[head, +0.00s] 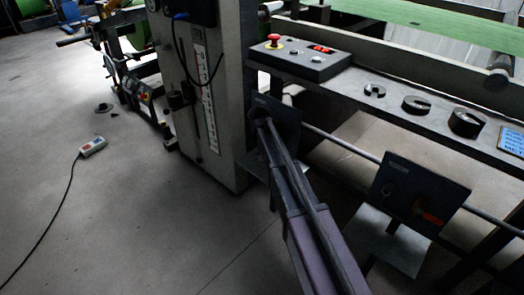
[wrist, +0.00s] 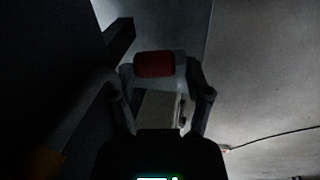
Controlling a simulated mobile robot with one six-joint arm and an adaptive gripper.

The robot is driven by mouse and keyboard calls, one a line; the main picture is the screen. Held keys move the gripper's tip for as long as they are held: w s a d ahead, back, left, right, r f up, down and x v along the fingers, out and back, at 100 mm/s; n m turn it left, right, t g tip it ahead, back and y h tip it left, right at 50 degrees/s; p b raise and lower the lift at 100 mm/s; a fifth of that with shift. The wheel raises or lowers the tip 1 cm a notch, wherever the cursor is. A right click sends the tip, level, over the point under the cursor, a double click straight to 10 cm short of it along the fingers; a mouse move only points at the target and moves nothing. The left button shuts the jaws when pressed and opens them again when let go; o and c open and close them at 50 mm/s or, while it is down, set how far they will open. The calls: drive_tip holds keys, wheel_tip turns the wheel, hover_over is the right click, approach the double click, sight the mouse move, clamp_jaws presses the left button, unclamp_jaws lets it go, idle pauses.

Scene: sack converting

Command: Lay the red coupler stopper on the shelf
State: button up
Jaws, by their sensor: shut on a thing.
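The red coupler stopper (wrist: 155,64) shows in the wrist view as a small rounded red block. My gripper (wrist: 158,78) is shut on it, with the stopper between its two fingertips. In the head view my arm reaches up from the bottom to a dark upright plate (head: 287,113); the fingers and the held stopper cannot be made out there. A pale flat sheet (head: 385,241) lies low beside a second dark plate (head: 432,181). I cannot tell for certain which surface is the shelf.
A black control box (head: 300,66) with a red button stands on the machine rail. Several dark slotted rings (head: 416,105) lie farther right on that rail. A horizontal rod (head: 345,146) runs behind the plates. A pendant (head: 93,146) with a cable lies on open floor.

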drive_tip(key=shift+a+f, duration=0.15)
drive_tip(key=shift+a, duration=0.05)
drive_tip(key=shift+f+b, duration=0.2)
drive_tip(key=shift+b, duration=0.1)
drive_tip(key=shift+s+a+b+x, duration=0.1)
drive_tip(key=shift+s+b+x, duration=0.05)
drive_tip(key=shift+b+x, duration=0.75)
drive_tip(key=shift+s+a+b+x, duration=0.1)
drive_tip(key=shift+a+b+x, duration=0.05)
drive_tip(key=shift+b+x, duration=0.75)
drive_tip(key=shift+s+a+b+x, duration=0.1)
drive_tip(key=shift+s+b+x, duration=0.05)
drive_tip(key=shift+b+x, duration=0.7)
drive_tip(key=shift+f, duration=0.1)
drive_tip(key=o, duration=1.3)
